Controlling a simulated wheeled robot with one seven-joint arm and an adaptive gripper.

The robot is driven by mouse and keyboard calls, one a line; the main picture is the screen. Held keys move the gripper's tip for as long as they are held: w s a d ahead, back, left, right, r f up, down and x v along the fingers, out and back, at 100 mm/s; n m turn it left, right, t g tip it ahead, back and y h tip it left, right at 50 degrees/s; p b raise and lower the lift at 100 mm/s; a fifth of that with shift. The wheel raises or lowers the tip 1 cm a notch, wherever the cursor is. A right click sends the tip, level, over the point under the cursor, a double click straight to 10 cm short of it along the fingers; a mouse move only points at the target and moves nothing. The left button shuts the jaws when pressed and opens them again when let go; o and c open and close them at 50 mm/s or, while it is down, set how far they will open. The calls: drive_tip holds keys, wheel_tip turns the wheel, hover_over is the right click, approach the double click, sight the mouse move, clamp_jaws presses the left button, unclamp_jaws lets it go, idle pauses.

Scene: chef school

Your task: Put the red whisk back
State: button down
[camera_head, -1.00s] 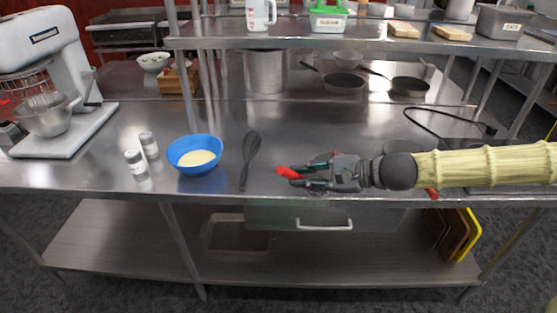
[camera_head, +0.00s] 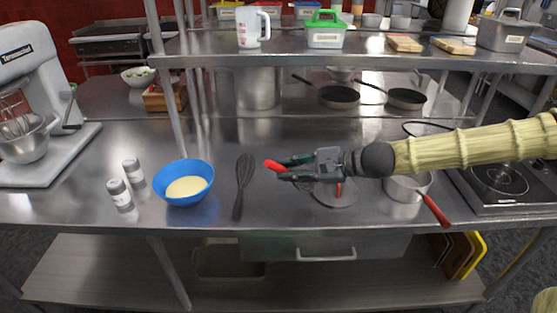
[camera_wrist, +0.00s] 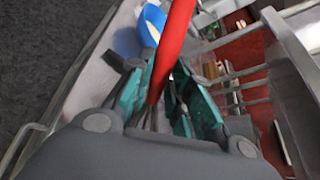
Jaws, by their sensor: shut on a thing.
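My gripper (camera_head: 288,168) is shut on the red whisk (camera_head: 272,165) and holds it above the steel counter. The whisk's red handle sticks out to the left of the fingertips in the head view. In the wrist view, the red handle (camera_wrist: 172,45) runs up from between the fingers (camera_wrist: 160,95). Thin wires show near the palm, but most of the wire end is hidden by the gripper. A dark whisk (camera_head: 243,185) lies on the counter left of my gripper, beside a blue bowl (camera_head: 208,180) holding pale yellow contents.
Two shakers (camera_head: 120,195) stand left of the bowl. A stand mixer (camera_head: 35,95) is at far left. A lid with a red knob (camera_head: 330,196) and a red-handled pot (camera_head: 405,190) sit below my arm. Two pans (camera_head: 338,97) are farther back. A raised shelf (camera_head: 380,61) spans the rear.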

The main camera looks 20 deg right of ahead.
drive_tip(key=shift+w+d+r, duration=0.1)
drive_tip(key=shift+w+r, duration=0.05)
drive_tip(key=shift+w, duration=0.55)
drive_tip(key=w+f+p, duration=0.3)
drive_tip(key=w+f, duration=0.1)
drive_tip(key=w, duration=0.5)
drive_tip(key=shift+w+f+p, duration=0.15)
drive_tip(key=shift+f+p, duration=0.15)
drive_tip(key=shift+p, duration=0.1)
drive_tip(key=shift+f, duration=0.15)
drive_tip(key=c, duration=1.3)
unclamp_jaws()
drive_tip(key=shift+r, duration=0.2)
